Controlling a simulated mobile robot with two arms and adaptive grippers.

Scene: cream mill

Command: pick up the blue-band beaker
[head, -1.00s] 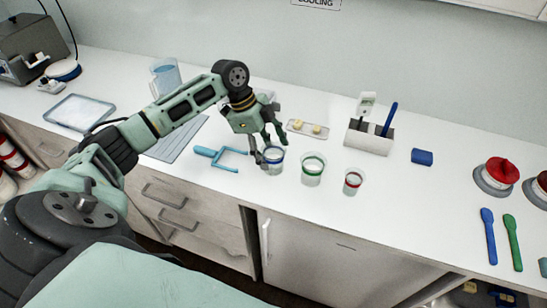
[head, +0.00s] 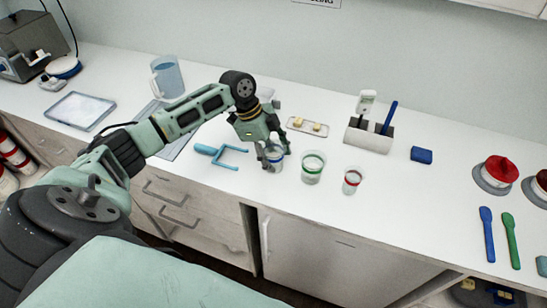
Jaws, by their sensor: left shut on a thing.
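The blue-band beaker (head: 275,158) is a small clear cup with a blue band, standing on the white counter, partly hidden by my fingers. My left gripper (head: 276,156) reaches down over it and is shut on it, with fingers at its sides. I cannot tell whether the beaker is clear of the counter. My right gripper is not in view.
A green-band beaker (head: 313,170) stands close to the right, and a smaller red-band beaker (head: 351,182) beyond it. A blue forked tool (head: 222,154) lies to the left. A tray with yellow pieces (head: 307,126) and a holder (head: 369,138) are behind.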

